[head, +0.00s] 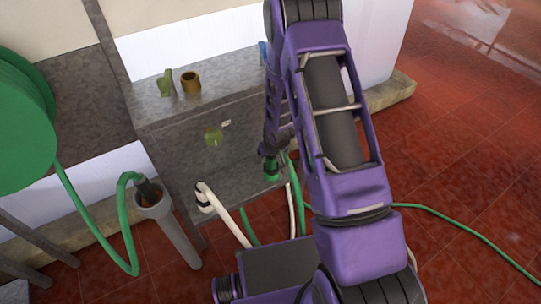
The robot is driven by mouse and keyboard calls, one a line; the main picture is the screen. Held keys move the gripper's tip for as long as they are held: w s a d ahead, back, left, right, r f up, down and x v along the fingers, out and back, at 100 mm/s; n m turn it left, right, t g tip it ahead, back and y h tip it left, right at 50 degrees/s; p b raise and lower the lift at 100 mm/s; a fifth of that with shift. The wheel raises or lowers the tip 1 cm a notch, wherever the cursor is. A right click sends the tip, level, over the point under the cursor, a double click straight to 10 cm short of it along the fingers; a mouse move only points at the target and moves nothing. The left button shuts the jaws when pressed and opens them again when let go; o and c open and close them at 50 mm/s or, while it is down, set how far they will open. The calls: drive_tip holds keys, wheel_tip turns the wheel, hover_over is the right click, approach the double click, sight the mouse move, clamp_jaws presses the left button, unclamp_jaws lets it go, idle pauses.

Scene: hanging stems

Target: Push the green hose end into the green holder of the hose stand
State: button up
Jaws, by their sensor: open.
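The hose stand (160,150) is a grey speckled block with a top, a front face and a low shelf. My gripper (271,153) is in front of its right part, pointing down and partly hidden by my purple arm. A green cylindrical piece (272,170) sits right below the fingers at the shelf's edge. I cannot tell whether it is the hose end, the holder, or both together. A green hose (294,172) runs down close beside it and passes behind my arm. The jaws are open; whether they touch the green piece is too small to tell.
A white hose (228,220) with a black collar leans at the shelf's left. A grey tube (175,230) holds a dark nozzle on a green hose from the green reel (22,120). A brown cup (190,82) stands on top. A green hose crosses the red floor at right (450,222).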

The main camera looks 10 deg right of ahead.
drive_tip(key=p+v, duration=0.3)
drive_tip(key=v, duration=1.4)
drive_tip(key=shift+r, duration=0.25)
